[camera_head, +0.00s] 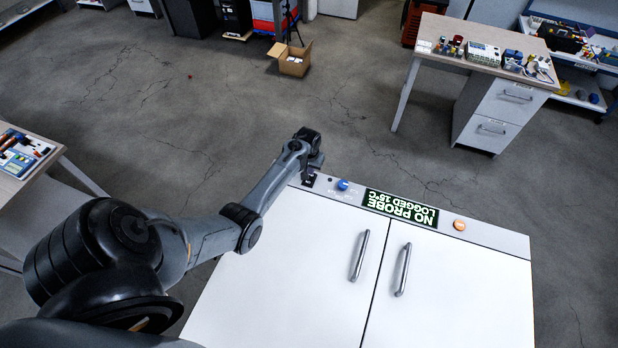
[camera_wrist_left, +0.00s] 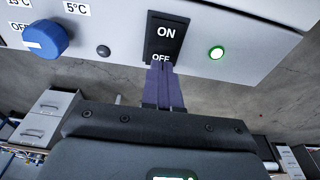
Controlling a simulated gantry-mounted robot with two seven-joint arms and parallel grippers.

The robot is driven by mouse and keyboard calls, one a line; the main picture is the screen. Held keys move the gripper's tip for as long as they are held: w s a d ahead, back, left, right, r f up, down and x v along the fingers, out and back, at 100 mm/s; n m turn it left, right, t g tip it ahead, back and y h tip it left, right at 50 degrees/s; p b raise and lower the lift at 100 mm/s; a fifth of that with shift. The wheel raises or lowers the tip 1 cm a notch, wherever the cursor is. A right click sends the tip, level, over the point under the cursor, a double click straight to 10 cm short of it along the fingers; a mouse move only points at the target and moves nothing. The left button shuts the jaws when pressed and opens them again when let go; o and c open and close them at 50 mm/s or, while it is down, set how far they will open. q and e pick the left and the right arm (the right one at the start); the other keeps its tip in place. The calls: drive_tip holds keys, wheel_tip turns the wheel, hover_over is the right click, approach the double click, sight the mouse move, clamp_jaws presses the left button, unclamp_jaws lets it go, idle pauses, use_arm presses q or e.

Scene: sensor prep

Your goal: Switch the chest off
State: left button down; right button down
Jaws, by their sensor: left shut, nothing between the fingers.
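The white chest (camera_head: 300,270) stands in front of me with two handled doors and a grey control panel (camera_head: 508,240) along its far edge. My left gripper (camera_head: 312,176) is at the panel's left end. In the left wrist view its shut, empty fingertips (camera_wrist_left: 162,66) are at the lower, OFF end of a black ON/OFF rocker switch (camera_wrist_left: 167,36), partly covering it. I cannot tell whether they touch it. A green light (camera_wrist_left: 216,52) beside the switch is lit. The display (camera_head: 400,208) reads "NO PROBE LOGGED 15°C". My right gripper is out of view.
A blue knob (camera_wrist_left: 45,40) with temperature labels and a small dark button (camera_wrist_left: 103,51) sit beside the switch. An orange button (camera_head: 459,225) is at the panel's other end. A workbench (camera_head: 430,28) with parts stands at the back right. An open cardboard box (camera_head: 292,62) lies on the floor.

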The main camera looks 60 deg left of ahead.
use_arm(q)
drive_tip(key=shift+f+b, duration=0.5)
drive_tip(key=shift+f, duration=0.35)
drive_tip(key=shift+r, duration=0.15)
wheel_tip(320, 180, up, 3)
drive_tip(key=p, duration=0.4)
drive_tip(key=shift+r, duration=0.15)
wheel_tip(320, 180, up, 4)
drive_tip(key=p, duration=0.3)
drive_tip(key=shift+f+p, duration=0.2)
drive_tip(key=shift+p, duration=0.2)
drive_tip(key=s+d+r+m, duration=0.3)
drive_tip(key=s+d+r, duration=0.3)
drive_tip(key=d, duration=0.5)
drive_tip(key=s+d+r+m+t+h+p, duration=0.1)
drive_tip(key=s+d+r+m, duration=0.2)
drive_tip(key=d, duration=0.9)
drive_tip(key=s+d+r+m+t, duration=0.1)
drive_tip(key=s+d+r+m, duration=0.2)
drive_tip(key=s+d+r, duration=0.5)
drive_tip(key=s+d, duration=0.3)
drive_tip(key=shift+s+d+r+m+p, duration=0.25)
drive_tip(key=shift+s+r+m+p, duration=0.05)
drive_tip(key=shift+m+p, duration=0.1)
